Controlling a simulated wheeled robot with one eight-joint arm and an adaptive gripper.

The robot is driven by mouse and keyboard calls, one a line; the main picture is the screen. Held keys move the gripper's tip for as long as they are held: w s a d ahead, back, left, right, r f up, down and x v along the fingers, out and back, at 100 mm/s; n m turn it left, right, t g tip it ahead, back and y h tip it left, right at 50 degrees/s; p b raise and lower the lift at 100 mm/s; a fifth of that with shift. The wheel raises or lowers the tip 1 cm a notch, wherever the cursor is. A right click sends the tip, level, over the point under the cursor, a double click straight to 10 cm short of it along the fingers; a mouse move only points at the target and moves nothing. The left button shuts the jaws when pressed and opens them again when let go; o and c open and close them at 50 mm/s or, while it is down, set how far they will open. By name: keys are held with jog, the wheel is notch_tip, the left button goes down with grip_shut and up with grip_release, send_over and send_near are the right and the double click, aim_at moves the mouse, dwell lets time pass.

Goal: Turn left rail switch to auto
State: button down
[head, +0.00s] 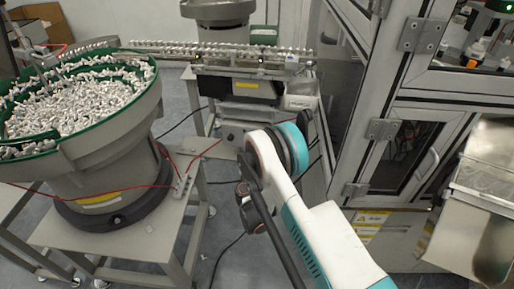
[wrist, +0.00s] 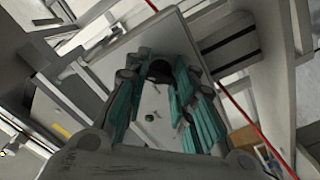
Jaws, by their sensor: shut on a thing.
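In the wrist view my gripper (wrist: 158,78) reaches to a pale grey panel (wrist: 112,68). Its teal-padded fingers are closed in around a small dark knob (wrist: 159,69), which appears to be the rail switch. The knob's markings and the position it points to cannot be read. In the head view my arm covers the gripper and the switch. The feeder rail (head: 225,55), lined with small white parts, runs above a pale control box (head: 232,131), partly behind my arm.
A large bowl feeder (head: 110,160) full of white parts stands on a table at the left. A red cable (head: 200,156) runs from it towards the rail stand. A framed machine enclosure (head: 365,100) stands close on the right of my arm.

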jog(key=shift+f, duration=0.1)
dwell(0.3)
jog(key=c, duration=1.3)
grip_release()
jog(key=shift+r, duration=5)
jog(key=shift+r, duration=0.1)
